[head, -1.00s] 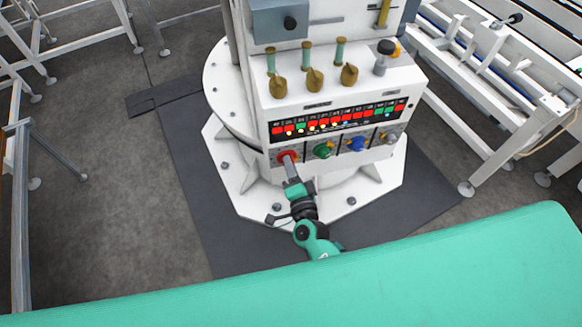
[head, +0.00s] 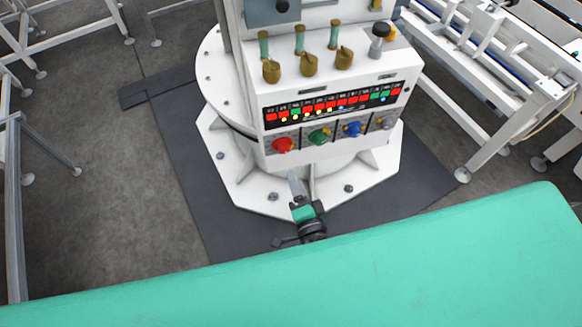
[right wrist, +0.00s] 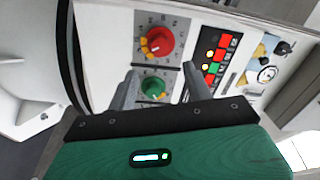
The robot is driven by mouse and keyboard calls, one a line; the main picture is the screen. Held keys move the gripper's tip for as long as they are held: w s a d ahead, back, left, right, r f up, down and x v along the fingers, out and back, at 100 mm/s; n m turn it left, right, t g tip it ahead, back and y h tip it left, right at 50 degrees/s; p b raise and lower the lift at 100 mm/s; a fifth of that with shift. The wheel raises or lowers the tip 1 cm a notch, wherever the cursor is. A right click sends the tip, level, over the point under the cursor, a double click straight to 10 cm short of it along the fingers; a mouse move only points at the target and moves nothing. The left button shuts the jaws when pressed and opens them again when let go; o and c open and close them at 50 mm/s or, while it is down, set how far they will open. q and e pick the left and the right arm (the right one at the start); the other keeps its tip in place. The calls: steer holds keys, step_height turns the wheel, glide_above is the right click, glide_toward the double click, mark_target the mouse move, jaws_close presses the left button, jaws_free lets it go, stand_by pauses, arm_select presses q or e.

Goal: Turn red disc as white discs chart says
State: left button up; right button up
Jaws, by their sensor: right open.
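The red disc (head: 283,145) is a round knob at the left end of the knob row on the white control box. In the right wrist view the red disc (right wrist: 155,42) shows whole, with a scale around it and a yellow-orange mark at its lower left. My right gripper (head: 293,175) is below and in front of the knobs, apart from them. In the right wrist view its fingers (right wrist: 160,80) are spread and empty, with the green knob (right wrist: 154,87) showing between them. I cannot make out a white discs chart. My left gripper is not in view.
Beside the red disc are the green knob (head: 319,136), a blue knob (head: 352,128) and a grey knob (head: 387,122). Above them is a display strip (head: 333,104) of red and green lights. White conveyor frames (head: 490,70) stand at the right.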

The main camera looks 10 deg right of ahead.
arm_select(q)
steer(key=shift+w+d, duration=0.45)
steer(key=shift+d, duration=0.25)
arm_select(e)
steer(key=shift+s+d, duration=0.1)
steer(key=shift+s, duration=2.2)
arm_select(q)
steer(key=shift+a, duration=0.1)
arm_select(e)
steer(key=shift+f, duration=0.15)
